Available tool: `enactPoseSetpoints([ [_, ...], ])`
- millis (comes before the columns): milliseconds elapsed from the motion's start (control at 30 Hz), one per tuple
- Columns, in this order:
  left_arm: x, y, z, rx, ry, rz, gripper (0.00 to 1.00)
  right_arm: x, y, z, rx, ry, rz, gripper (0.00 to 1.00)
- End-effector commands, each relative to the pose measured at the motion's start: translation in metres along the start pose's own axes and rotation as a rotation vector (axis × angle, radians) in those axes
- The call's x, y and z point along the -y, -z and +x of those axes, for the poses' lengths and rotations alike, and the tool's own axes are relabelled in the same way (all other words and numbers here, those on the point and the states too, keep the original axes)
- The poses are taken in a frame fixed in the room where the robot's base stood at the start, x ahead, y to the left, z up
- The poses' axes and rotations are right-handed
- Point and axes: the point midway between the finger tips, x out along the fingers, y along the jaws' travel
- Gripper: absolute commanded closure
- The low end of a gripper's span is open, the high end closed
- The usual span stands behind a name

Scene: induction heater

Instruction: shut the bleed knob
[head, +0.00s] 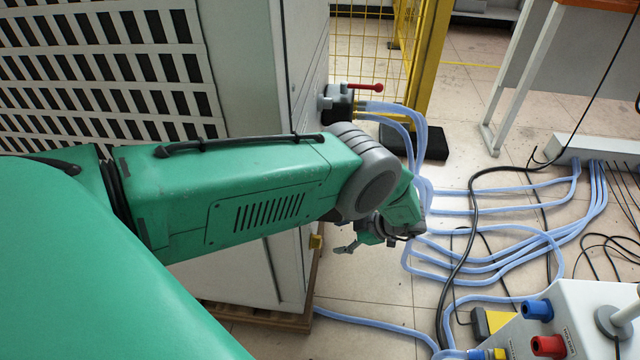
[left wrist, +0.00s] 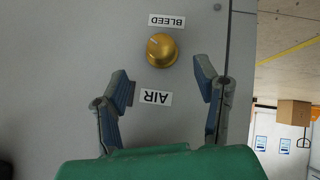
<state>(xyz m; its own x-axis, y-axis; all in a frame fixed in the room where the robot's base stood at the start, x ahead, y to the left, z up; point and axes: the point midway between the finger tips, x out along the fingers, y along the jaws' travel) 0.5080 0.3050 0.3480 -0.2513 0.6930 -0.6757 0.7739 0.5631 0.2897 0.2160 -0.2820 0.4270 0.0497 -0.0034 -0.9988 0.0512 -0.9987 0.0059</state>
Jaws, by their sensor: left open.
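The bleed knob (left wrist: 161,50) is a round brass knob on a grey panel in the left wrist view. A BLEED label (left wrist: 167,20) and an AIR label (left wrist: 156,98) sit on either side of it, both upside down. My left gripper (left wrist: 162,76) is open, its two fingers apart on either side of the knob's line and short of it, touching nothing. In the head view my left gripper (head: 350,245) is beside the cabinet's side face, near a small brass-coloured piece (head: 316,241) that looks like the knob. My right gripper is not in view.
A tall grey cabinet (head: 262,95) stands at the left. A red-handled valve (head: 368,87) with blue hoses (head: 420,130) projects above my left wrist. Hoses and black cables cover the floor at right. A panel with coloured connectors (head: 575,300) is at the lower right.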

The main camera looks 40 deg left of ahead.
Motion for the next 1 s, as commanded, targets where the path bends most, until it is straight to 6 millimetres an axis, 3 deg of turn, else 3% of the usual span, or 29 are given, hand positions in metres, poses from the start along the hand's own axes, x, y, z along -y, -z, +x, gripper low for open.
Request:
enactPoseSetpoints([
  [200, 0.001, -0.001, 0.048, -0.003, -0.001, 0.002, 0.44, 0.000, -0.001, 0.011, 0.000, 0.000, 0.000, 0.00],
  [400, 0.001, -0.001, 0.074, -0.001, -0.001, 0.001, 0.44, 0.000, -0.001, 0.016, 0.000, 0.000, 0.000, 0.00],
  [833, 0.000, 0.000, 0.083, 0.000, -0.001, 0.001, 0.44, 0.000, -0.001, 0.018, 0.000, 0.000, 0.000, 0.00],
  [967, 0.000, 0.000, 0.083, 0.000, 0.000, 0.001, 0.90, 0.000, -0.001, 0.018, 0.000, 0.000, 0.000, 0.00],
  [1000, 0.001, 0.000, 0.083, -0.001, 0.000, 0.001, 0.90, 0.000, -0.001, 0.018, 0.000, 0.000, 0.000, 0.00],
])
